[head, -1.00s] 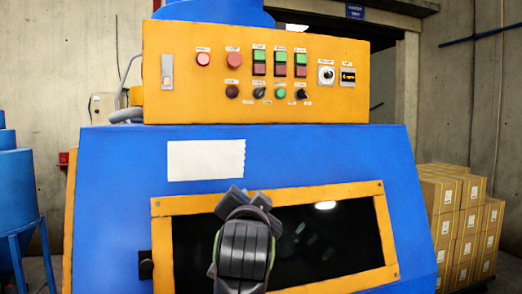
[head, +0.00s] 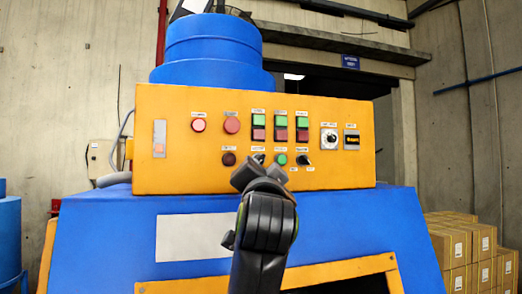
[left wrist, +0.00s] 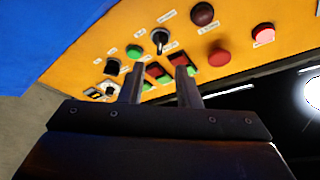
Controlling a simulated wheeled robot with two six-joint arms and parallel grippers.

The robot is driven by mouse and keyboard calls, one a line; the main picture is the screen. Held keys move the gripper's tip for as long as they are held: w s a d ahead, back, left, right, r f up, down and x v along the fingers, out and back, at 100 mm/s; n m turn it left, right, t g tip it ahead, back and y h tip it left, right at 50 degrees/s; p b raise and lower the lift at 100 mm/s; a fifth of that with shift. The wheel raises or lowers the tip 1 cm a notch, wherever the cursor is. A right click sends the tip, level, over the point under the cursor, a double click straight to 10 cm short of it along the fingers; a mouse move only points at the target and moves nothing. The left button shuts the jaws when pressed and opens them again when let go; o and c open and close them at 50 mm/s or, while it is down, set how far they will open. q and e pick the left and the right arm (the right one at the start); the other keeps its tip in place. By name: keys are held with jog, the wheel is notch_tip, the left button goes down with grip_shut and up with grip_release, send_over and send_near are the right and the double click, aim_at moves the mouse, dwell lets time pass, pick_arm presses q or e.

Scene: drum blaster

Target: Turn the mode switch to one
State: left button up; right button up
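The yellow control panel (head: 345,115) has two black rotary switches in its lower row, and I cannot read which label says mode. One switch is mostly hidden behind my left gripper (head: 257,174) in the head view; it shows in the left wrist view as a black knob with a pale pointer line (left wrist: 160,38). The other switch (head: 303,160) is right of the green round button (head: 281,160). My left gripper is open and empty, its two fingers (left wrist: 160,70) apart, pointing at the panel just short of the first switch. My right gripper is not in view.
A dark red button (head: 229,158) sits left of the gripper. Red buttons (head: 231,125), green-and-red button pairs (head: 281,126) and a white dial (head: 329,138) line the upper row. The blue machine body (head: 110,235) slopes below. Stacked boxes (head: 455,245) stand at right.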

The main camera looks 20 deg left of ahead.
aim_at(261, 161)
pick_arm(q)
jog(key=p+x, duration=0.4)
jog(key=x, duration=0.4)
jog(key=shift+w+r, duration=0.1)
jog(key=shift+r, duration=0.05)
jog(key=shift+w+a, duration=0.15)
jog(key=shift+w, duration=0.2)
grip_shut()
